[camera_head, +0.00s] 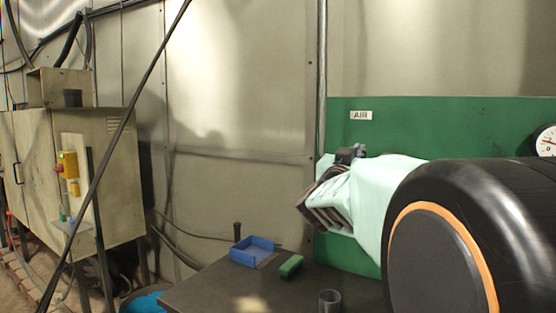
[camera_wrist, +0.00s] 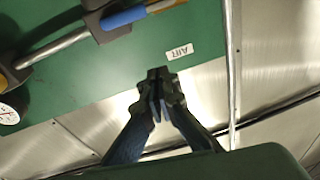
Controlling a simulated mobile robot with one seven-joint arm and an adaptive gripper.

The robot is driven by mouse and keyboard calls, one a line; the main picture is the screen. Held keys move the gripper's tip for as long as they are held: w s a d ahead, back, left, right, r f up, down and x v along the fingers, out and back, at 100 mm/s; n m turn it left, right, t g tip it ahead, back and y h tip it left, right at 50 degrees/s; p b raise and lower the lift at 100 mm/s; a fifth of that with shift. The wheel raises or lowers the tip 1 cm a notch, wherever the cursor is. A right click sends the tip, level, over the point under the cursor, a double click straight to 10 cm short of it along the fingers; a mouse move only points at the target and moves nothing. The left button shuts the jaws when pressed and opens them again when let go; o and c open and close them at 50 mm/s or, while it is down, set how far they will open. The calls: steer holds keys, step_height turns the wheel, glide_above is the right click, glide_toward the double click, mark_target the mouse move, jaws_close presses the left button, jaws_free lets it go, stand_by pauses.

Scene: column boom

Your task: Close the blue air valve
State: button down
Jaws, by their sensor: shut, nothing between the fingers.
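The blue air valve handle (camera_wrist: 124,17) shows at the top of the wrist view, on a metal pipe (camera_wrist: 52,48) fixed to the green panel (camera_wrist: 75,78). The handle appears to lie roughly along the pipe's line. In the head view I cannot make out the valve; my arm covers part of the panel. My gripper (camera_wrist: 158,84) is shut and empty, with the fingertips together, apart from the handle and below it in the wrist picture. In the head view my gripper (camera_head: 325,206) is in front of the panel's left edge.
An AIR label (camera_head: 361,115) is on the panel. A pressure gauge (camera_head: 546,141) is at its right. Below, a dark table (camera_head: 210,287) holds a blue bin (camera_head: 252,250), a green object (camera_head: 290,266) and a grey cup (camera_head: 330,301). A cabinet (camera_head: 105,165) stands left.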

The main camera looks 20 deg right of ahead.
steer(key=w+d+g+h, duration=0.1)
steer(key=w+d, duration=0.4)
steer(key=d, duration=0.6)
steer(key=shift+m, duration=0.3)
steer(key=shift+s+a+f, duration=0.1)
steer(key=shift+a+f, duration=0.15)
steer(key=shift+f, duration=0.35)
steer(key=shift+s+a+f, duration=0.1)
steer(key=shift+a+f, duration=0.2)
steer(key=shift+f, duration=0.35)
steer(key=shift+s+a+f, duration=0.1)
steer(key=shift+a+f, duration=0.15)
steer(key=shift+f, duration=0.35)
